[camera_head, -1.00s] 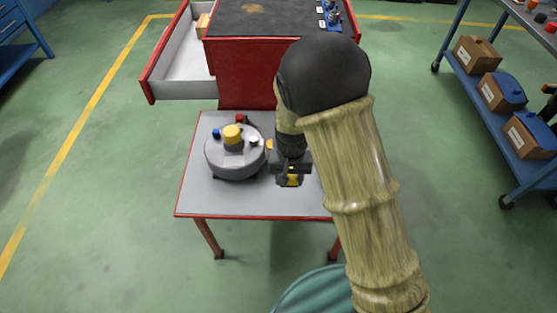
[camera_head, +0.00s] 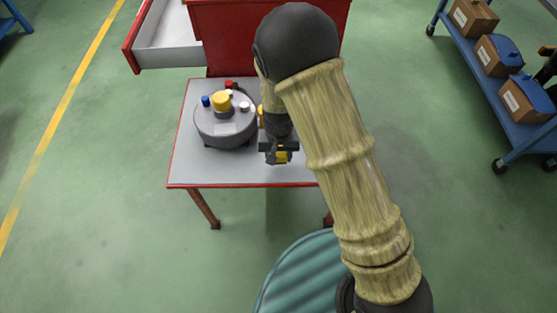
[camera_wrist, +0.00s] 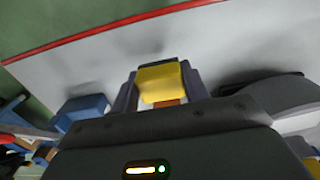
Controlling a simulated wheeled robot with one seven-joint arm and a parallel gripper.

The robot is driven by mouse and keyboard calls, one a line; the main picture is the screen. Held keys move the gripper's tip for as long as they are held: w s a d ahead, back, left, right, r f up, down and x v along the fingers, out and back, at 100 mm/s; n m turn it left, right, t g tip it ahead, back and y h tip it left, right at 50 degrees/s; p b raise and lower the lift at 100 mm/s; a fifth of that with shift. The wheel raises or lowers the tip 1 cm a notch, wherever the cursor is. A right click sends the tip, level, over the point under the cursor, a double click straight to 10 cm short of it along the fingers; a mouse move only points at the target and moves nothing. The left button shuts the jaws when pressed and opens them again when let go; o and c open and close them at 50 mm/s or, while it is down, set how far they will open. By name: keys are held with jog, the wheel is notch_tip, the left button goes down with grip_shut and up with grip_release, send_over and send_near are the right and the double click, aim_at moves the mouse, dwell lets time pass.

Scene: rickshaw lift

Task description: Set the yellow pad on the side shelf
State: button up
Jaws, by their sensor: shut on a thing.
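My gripper (camera_head: 280,157) is shut on the yellow pad (camera_head: 283,157), which also shows between the two fingers in the wrist view (camera_wrist: 160,83). The gripper is over the side shelf (camera_head: 240,172), a light grey top with a red edge in front of the red cabinet. The gripper is right of the round grey device on the shelf. I cannot tell whether the pad touches the shelf. My arm hides the right part of the shelf in the head view.
The red cabinet (camera_head: 228,40) has an open drawer (camera_head: 168,48) at left. A blue rack (camera_head: 479,70) with boxes stands at right. The front left of the shelf is bare.

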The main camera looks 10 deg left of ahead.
aim_at(279, 162)
jog(key=shift+f+b, duration=0.45)
jog(key=shift+f, duration=1.35)
jog(key=shift+f, duration=0.2)
jog(key=o, duration=1)
jog(key=shift+c, duration=0.2)
jog(key=shift+r, duration=0.1)
notch_tip(279, 162, up, 12)
jog(key=p, duration=0.2)
jog(key=shift+r+p, duration=0.15)
jog(key=shift+p, duration=0.2)
